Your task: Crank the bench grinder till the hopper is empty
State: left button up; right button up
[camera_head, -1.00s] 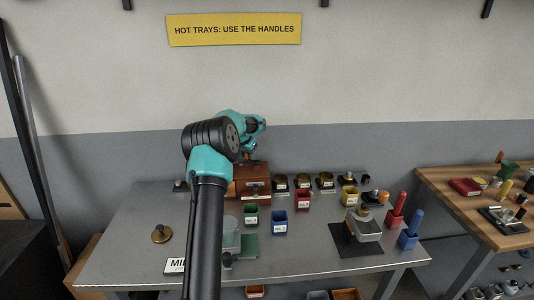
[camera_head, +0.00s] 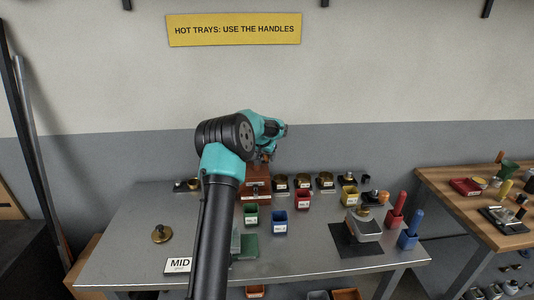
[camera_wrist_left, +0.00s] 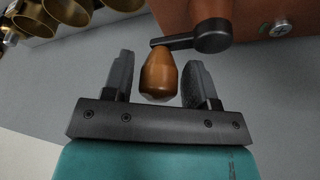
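The bench grinder is a reddish-brown box (camera_head: 257,188) at the back of the metal bench, partly hidden behind my left arm; its side also shows in the left wrist view (camera_wrist_left: 265,12). Its dark crank arm (camera_wrist_left: 205,37) ends in a wooden knob (camera_wrist_left: 159,74). My left gripper (camera_wrist_left: 160,85) has a finger on each side of the knob, with narrow gaps showing, so it looks open around it. In the head view the left gripper (camera_head: 267,156) is just above the grinder, small and partly hidden. The hopper's contents cannot be seen. My right gripper is not in view.
Brass cups (camera_head: 303,181) line the back. A scale (camera_head: 363,226) sits on a dark mat further right. A brass weight-like piece (camera_head: 161,234) lies at left, near clear bench.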

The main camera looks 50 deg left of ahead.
pick_arm(q)
jog(key=shift+o, duration=0.9)
jog(key=shift+r, duration=0.15)
jog(key=shift+r, duration=3.95)
